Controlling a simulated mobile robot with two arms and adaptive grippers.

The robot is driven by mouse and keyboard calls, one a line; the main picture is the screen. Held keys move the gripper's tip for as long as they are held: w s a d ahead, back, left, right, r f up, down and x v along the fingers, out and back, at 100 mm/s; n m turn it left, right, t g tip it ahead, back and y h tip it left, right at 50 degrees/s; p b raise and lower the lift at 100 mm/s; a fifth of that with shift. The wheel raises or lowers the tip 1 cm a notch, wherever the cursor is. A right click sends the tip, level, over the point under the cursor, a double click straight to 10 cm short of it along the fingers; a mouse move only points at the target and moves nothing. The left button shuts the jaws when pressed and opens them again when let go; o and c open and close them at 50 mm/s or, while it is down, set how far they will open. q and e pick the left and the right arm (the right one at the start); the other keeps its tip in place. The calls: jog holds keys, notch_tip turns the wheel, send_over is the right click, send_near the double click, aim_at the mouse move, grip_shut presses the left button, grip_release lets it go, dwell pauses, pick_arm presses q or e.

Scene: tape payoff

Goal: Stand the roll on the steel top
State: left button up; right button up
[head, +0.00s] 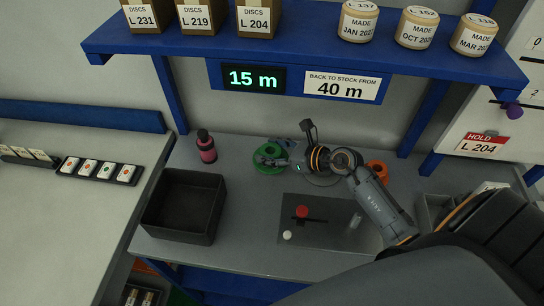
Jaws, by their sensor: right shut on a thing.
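A green roll (265,168) is at the back of the grey bench top (235,235), below the blue shelf. My right arm reaches in from the right, and its gripper (276,158) is shut at the green roll, covering part of it. The gap between the roll and the bench is too small to make out. An orange roll (379,169) is further right, partly hidden behind my arm. My left gripper is out of view.
A black open bin (152,222) and a dark pink bottle (206,147) are on the left of the bench. A dark plate (335,238) with a red knob (301,212) lies in front. The blue shelf (300,52) overhangs the back, with a "15 m" display (253,78) below it.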

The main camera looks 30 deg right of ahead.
aim_at(272, 155)
jog(key=shift+w+d+f, duration=0.3)
jog(key=shift+f, duration=0.15)
notch_tip(272, 155, down, 2)
jog(key=shift+w+f, duration=0.1)
jog(key=shift+f+p, duration=0.3)
jog(key=shift+f, duration=0.2)
jog(key=shift+f, duration=0.15)
jog(key=o, duration=0.8)
jog(key=shift+f, duration=0.1)
jog(key=o, duration=0.5)
jog(key=shift+c, duration=0.2)
